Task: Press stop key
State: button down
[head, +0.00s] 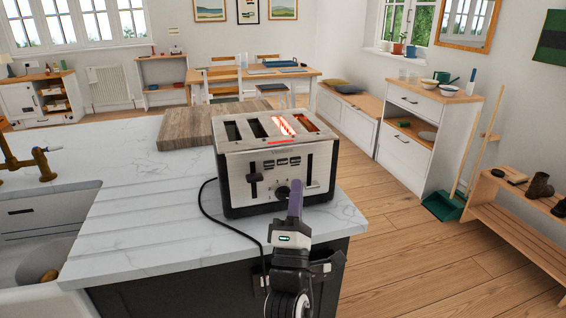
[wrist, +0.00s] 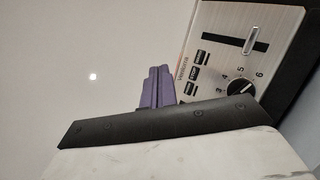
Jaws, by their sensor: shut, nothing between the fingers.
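A silver and black toaster (head: 306,176) stands on the marble counter. Its right slots glow red. A row of three small dark keys (head: 281,162) sits on its front panel, above a round dial (head: 281,192). In the wrist view the panel is turned sideways, with the keys (wrist: 193,73) beside the dial (wrist: 240,88). The labels are too small to tell which key is stop. My gripper (head: 296,186), with purple fingers, is shut and empty in front of the panel, below the keys. The fingertips (wrist: 157,70) appear near the keys; contact cannot be told.
A wooden board (head: 185,130) lies behind the toaster. A black cord (head: 215,222) runs from it across the counter (head: 140,225). A sink with a brass tap (head: 38,160) is at left. A side lever (head: 253,178) stands out from the panel's left part.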

send_near(286, 153)
jog(key=shift+s+r+x, duration=0.1)
jog(key=shift+x, duration=0.65)
jog(key=shift+s+r+x, duration=0.15)
jog(key=shift+x, duration=0.55)
jog(key=shift+s+r+x, duration=0.1)
jog(key=shift+x, duration=0.65)
jog(key=shift+w+d, duration=0.1)
jog(key=shift+d, duration=0.1)
jog(key=shift+w+a, duration=0.1)
jog(key=shift+w, duration=0.2)
jog(key=shift+w+a, duration=0.1)
jog(key=shift+w, duration=0.2)
dwell(0.6)
jog(key=shift+s, duration=0.75)
jog(key=shift+s+d, duration=0.35)
jog(key=shift+s, duration=0.45)
jog(key=shift+s+d, duration=0.3)
jog(key=shift+s, duration=0.45)
jog(key=shift+s+d, duration=0.35)
jog(key=shift+s, duration=0.45)
